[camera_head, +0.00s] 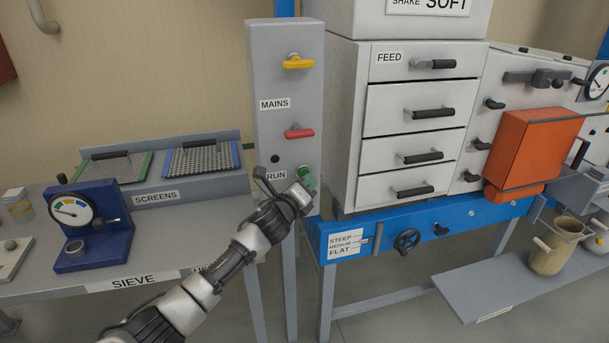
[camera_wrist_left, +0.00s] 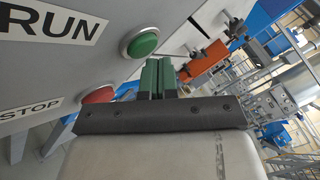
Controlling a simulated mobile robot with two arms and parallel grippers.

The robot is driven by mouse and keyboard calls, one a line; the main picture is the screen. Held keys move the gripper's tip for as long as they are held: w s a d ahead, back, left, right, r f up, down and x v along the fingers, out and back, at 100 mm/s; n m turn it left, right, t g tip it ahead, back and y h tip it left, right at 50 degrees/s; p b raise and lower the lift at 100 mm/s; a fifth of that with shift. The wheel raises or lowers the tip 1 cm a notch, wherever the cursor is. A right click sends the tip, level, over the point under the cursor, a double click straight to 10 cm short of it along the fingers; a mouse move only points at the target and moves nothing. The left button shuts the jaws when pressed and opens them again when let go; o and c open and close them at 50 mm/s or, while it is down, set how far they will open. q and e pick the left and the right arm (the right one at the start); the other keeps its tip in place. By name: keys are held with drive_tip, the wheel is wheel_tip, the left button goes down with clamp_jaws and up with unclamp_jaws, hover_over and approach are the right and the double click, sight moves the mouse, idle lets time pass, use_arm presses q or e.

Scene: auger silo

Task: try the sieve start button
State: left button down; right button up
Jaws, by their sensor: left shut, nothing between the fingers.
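The grey control post (camera_head: 284,60) carries a RUN label (camera_head: 277,175) with a green button (camera_head: 307,173) to its right, partly hidden by my left gripper (camera_head: 303,187). In the left wrist view the round green button (camera_wrist_left: 143,43) stands out in a pale ring beside the RUN label (camera_wrist_left: 50,22). A red button (camera_wrist_left: 98,95) is below it, near a STOP label (camera_wrist_left: 30,110). My left gripper's dark green fingers (camera_wrist_left: 157,66) are shut and empty, with tips just below and right of the green button. I cannot tell whether they touch it. My right gripper is not in view.
A red MAINS handle (camera_head: 299,133) and a yellow handle (camera_head: 298,63) stick out above. The white drawer cabinet (camera_head: 344,120) stands close to the right. A blue gauge stand (camera_head: 95,235) and screens (camera_head: 113,167) are on the left bench.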

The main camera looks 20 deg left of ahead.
use_arm(q)
drive_tip(key=shift+w+a, duration=0.3)
drive_tip(key=shift+w, duration=0.1)
idle(0.8)
idle(0.5)
drive_tip(key=shift+s+d, duration=0.5)
drive_tip(key=shift+s, duration=0.25)
drive_tip(key=s+d+p, duration=0.1)
drive_tip(key=s, duration=0.1)
drive_tip(key=s+d, duration=0.2)
drive_tip(key=shift+s+p, duration=0.1)
drive_tip(key=shift+p, duration=0.25)
drive_tip(key=shift+a, duration=0.1)
